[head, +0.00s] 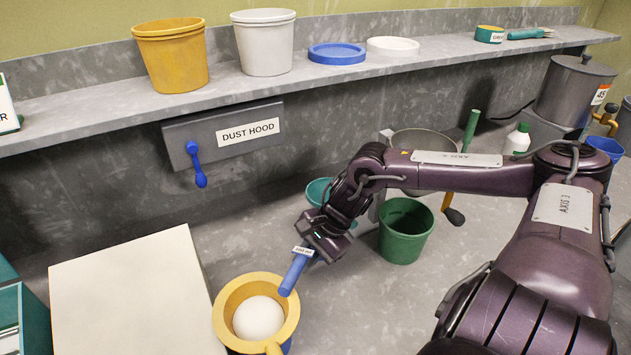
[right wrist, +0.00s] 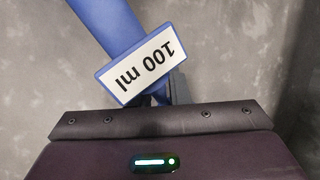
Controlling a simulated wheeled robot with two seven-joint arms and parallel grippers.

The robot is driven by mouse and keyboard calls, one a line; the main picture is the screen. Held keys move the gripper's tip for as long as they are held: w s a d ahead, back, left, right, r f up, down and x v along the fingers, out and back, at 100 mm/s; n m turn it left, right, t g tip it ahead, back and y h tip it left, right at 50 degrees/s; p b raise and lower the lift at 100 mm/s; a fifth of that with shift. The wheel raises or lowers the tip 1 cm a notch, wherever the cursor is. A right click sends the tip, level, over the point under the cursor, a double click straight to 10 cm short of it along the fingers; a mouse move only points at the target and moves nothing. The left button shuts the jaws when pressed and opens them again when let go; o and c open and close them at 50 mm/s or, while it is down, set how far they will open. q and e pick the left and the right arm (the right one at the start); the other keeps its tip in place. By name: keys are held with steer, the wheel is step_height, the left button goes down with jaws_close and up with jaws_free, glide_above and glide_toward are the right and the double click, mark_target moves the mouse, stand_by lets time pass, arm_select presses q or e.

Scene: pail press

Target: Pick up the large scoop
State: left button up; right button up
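My right gripper (head: 318,246) comes in from the right and is shut on a blue handle (head: 295,272) with a white label. In the right wrist view the label on this blue handle (right wrist: 118,45) reads 100 ml. The handle slants down to the rim of a yellow round vessel (head: 226,307) holding a white rounded mass (head: 258,318). The far end of the blue tool is hidden or unclear, so I cannot tell whether it has a large scoop bowl. My left gripper is not in view.
A green pail (head: 405,240) stands just right of my right gripper, with a teal bowl (head: 318,190) behind. A pale board (head: 125,300) lies left. The shelf (head: 390,75) holds a yellow pail (head: 172,58), a white pail (head: 263,45) and lids. A grey urn (head: 573,92) stands far right.

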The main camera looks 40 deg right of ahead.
jaws_close()
steer(key=shift+r, duration=0.1)
